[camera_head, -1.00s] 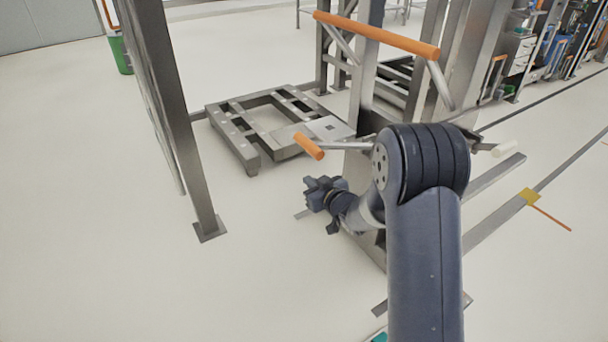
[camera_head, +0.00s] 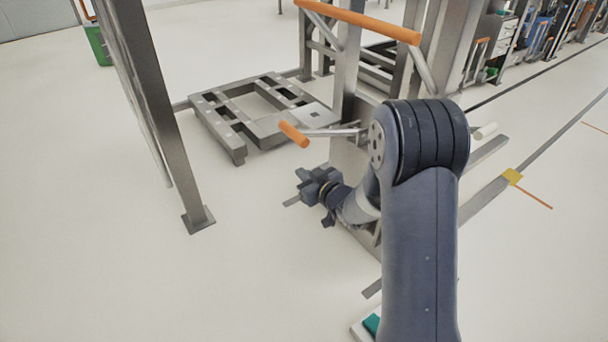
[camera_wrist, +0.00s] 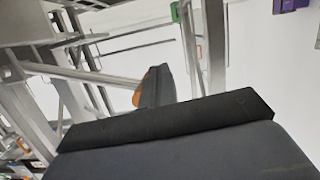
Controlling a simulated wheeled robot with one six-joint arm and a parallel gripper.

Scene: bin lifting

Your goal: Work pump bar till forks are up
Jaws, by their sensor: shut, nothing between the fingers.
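The pump bar (camera_head: 335,132) is a grey rod with an orange grip (camera_head: 293,134) at its left end. It sticks out sideways from the lifter's mast. The low grey fork frame (camera_head: 240,150) lies close to the floor behind it. My gripper (camera_head: 306,183) is shut and empty, below the orange grip in the picture and apart from it. In the wrist view my dark fingers (camera_wrist: 156,86) cover most of the orange grip (camera_wrist: 138,98), and the rod (camera_wrist: 85,74) runs to it from the left. My arm hides the lower part of the lifter.
An orange push handle (camera_head: 360,20) crosses the lifter above. A grey post (camera_head: 160,110) with a foot plate stands at left. A green bin (camera_head: 98,45) is far left. A white-ended piece (camera_head: 485,131) shows right of my arm. The floor at lower left is clear.

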